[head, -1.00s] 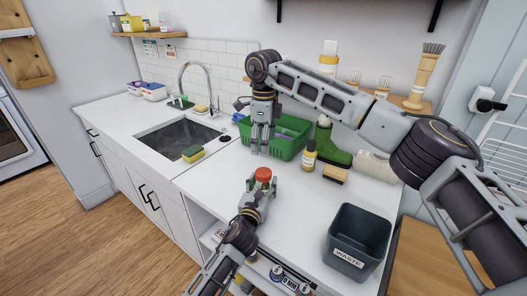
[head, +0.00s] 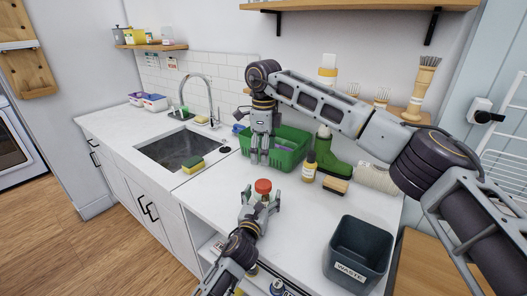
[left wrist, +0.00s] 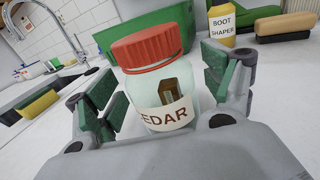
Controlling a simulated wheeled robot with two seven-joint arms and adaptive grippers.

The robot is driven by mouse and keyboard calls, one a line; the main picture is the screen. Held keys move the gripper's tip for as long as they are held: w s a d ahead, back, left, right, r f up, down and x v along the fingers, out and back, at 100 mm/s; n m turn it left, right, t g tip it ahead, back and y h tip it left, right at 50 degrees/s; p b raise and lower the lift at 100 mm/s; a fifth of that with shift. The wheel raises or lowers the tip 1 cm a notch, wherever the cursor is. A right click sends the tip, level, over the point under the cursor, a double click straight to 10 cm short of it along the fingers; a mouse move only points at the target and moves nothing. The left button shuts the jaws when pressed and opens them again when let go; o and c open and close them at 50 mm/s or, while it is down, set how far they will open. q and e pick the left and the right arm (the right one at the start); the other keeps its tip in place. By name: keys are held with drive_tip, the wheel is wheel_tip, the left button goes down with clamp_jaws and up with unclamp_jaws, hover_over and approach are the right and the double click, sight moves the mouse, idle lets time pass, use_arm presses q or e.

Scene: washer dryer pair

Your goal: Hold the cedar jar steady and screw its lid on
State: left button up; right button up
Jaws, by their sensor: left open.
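The cedar jar (left wrist: 162,100) is clear glass with a white "EDAR" label and something brown inside. It stands upright on the white counter. Its ribbed red lid (left wrist: 148,46) rests on its mouth; I cannot tell how tightly it is seated. In the head view the lid (head: 263,186) shows above my left gripper (head: 261,201). That gripper is open, with its green-padded fingers on both sides of the jar and gaps visible in the left wrist view (left wrist: 165,98). My right gripper (head: 261,160) points down behind the jar, in front of the green basin; its finger gap is unclear.
A green basin (head: 290,158), a boot shaper bottle (head: 309,168), a green boot (head: 335,155) and a brush (head: 335,184) stand behind the jar. A dark waste bin (head: 358,255) stands at front right. The sink (head: 172,148) and a sponge (head: 193,165) are left. Counter around the jar is clear.

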use_arm(q)
drive_tip(key=shift+v, duration=6)
drive_tip(key=shift+r, duration=0.1)
wheel_tip(320, 180, up, 9)
drive_tip(key=p, duration=0.9)
drive_tip(key=shift+r+p, duration=0.45)
drive_tip(key=shift+p, duration=0.1)
